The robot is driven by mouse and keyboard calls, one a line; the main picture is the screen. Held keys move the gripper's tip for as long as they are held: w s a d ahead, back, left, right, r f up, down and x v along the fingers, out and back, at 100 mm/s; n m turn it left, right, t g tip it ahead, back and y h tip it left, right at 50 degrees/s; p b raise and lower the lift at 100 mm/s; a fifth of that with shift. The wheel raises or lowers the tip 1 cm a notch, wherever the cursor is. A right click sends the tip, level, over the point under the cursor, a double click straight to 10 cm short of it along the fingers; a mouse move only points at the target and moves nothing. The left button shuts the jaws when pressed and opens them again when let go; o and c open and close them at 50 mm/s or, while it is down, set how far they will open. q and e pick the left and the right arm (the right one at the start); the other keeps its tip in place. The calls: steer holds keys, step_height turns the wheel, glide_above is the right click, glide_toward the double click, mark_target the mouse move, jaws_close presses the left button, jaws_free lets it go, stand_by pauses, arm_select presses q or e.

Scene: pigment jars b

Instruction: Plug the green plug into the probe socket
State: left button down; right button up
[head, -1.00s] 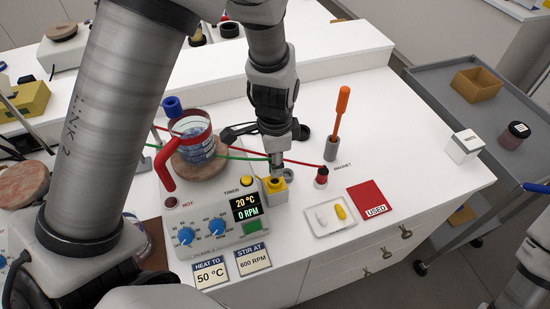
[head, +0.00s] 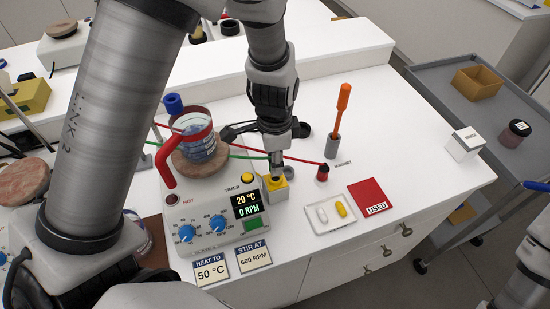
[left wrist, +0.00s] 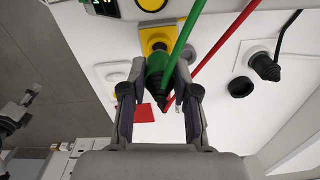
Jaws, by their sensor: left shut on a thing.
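My left gripper (head: 276,170) points down at the yellow probe socket block (head: 275,187) beside the hotplate. In the left wrist view its fingers (left wrist: 158,93) are shut on the green plug (left wrist: 157,72), with the plug's black tapered end toward the camera and its green cable running upward. The yellow block (left wrist: 158,35) is right behind the plug, its dark opening partly covered by the plug. The gripper mostly hides the plug in the head view. I cannot tell whether the plug is in the opening.
The hotplate (head: 210,236) carries a red-handled beaker (head: 197,143). A red plug (head: 322,173) stands to the right, with a red cable crossing behind the gripper. A tray with two capsules (head: 321,216), a red card (head: 368,195) and an orange-handled tool (head: 342,105) are nearby.

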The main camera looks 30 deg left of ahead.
arm_select(q)
steer(key=shift+f+b, duration=1)
steer(key=shift+f, duration=0.25)
stand_by(0.4)
steer(key=c, duration=0.8)
jaws_free()
step_height(320, 180, up, 11)
steer(key=shift+r, duration=0.55)
